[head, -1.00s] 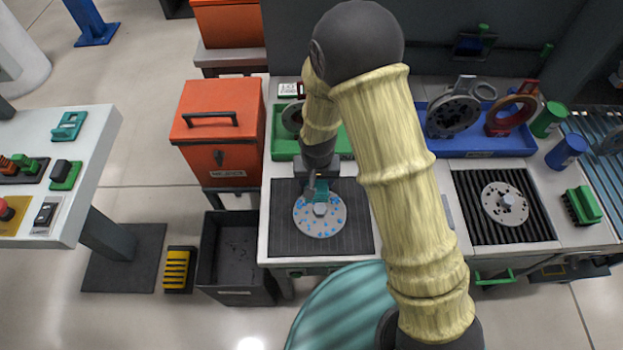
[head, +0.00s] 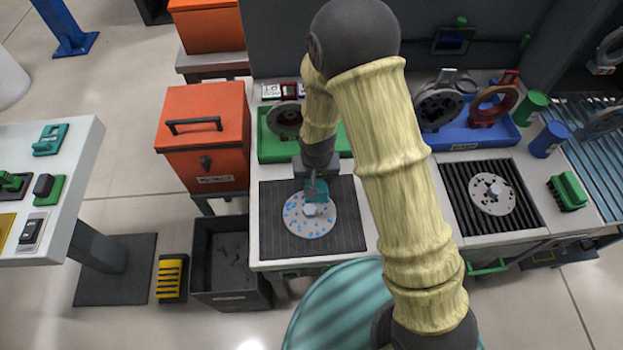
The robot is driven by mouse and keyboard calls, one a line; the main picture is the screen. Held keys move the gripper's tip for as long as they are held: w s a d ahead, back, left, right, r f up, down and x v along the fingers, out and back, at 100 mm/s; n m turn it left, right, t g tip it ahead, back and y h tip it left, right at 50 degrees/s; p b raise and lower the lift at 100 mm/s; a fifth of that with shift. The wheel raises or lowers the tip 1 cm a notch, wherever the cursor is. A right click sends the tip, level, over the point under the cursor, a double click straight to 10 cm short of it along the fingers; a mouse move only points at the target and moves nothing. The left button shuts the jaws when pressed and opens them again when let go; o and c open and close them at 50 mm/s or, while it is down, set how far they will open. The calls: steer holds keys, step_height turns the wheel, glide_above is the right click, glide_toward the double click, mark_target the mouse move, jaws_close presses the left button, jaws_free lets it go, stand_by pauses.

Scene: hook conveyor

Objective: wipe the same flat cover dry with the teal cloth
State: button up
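The flat cover (head: 297,222) is a pale grey disc with blue wet-looking spots and a raised centre. It lies on the dark ribbed mat (head: 352,241) on the workbench. My gripper (head: 316,186) points down over the cover's far edge. The teal cloth (head: 317,193) is at its fingertips and seems to touch the disc next to the centre. The gripper looks shut on the cloth, though the fingers are small and partly hidden by my arm.
A second grey disc (head: 489,194) lies on a black ribbed grate to the right. A green tray (head: 275,150) and a blue tray (head: 470,139) hold round parts behind. A green-handled brush (head: 568,190) stands at the right. A black bin (head: 225,295) is at front left.

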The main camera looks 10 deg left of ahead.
steer(key=shift+r+p, duration=2.35)
steer(key=shift+r, duration=0.7)
steer(key=shift+f, duration=0.15)
